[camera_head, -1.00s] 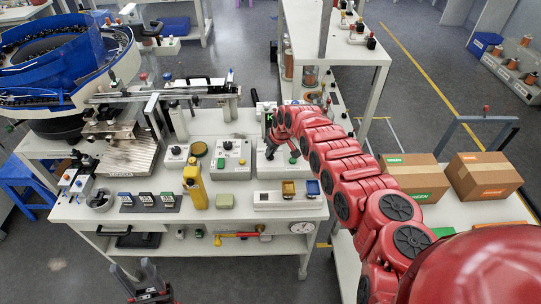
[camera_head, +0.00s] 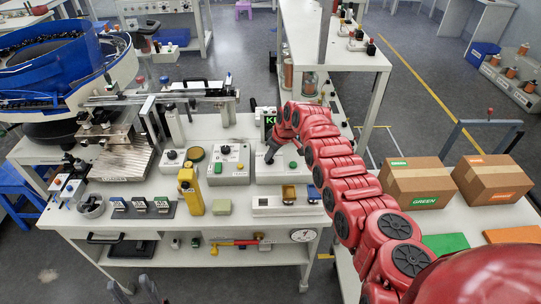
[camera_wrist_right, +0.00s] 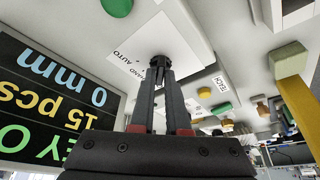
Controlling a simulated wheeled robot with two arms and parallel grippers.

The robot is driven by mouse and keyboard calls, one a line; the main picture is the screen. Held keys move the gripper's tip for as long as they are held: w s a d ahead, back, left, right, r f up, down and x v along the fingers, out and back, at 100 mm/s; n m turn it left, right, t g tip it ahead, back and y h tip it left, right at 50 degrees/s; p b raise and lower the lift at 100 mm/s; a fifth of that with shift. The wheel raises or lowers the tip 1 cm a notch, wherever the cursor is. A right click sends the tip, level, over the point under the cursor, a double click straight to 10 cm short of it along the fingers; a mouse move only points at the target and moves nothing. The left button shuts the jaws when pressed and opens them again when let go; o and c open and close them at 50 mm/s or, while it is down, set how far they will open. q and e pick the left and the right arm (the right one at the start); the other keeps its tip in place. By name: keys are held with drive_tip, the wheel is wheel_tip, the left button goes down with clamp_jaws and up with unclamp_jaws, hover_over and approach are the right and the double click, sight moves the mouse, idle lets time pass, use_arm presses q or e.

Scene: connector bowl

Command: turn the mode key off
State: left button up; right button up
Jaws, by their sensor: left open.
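The mode key is a small dark knob (camera_wrist_right: 160,62) on a white plate marked AUTO and HAND, in the right wrist view. My right gripper (camera_wrist_right: 160,75) points at it, its two dark fingers close together with the knob between their tips; it looks shut on it. In the head view my right gripper (camera_head: 270,156) is over the white control box (camera_head: 268,175) at the table's back right, and the arm hides the key. My left gripper (camera_head: 133,290) is open and empty at the bottom edge, in front of the table, only its fingertips showing.
A black display (camera_wrist_right: 45,105) with coloured text stands beside the key. A green button (camera_wrist_right: 117,6) is near it. A grey button box (camera_head: 229,160), a yellow handheld unit (camera_head: 190,190) and a tray with coloured blocks (camera_head: 287,202) are nearby. Cartons (camera_head: 415,182) stand at right.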

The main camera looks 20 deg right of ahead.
drive_tip(key=o, duration=0.4)
drive_tip(key=b+v, duration=0.2)
drive_tip(key=v, duration=1.5)
drive_tip(key=shift+r+b, duration=0.15)
drive_tip(key=shift+b, duration=0.25)
drive_tip(key=shift+s, duration=0.15)
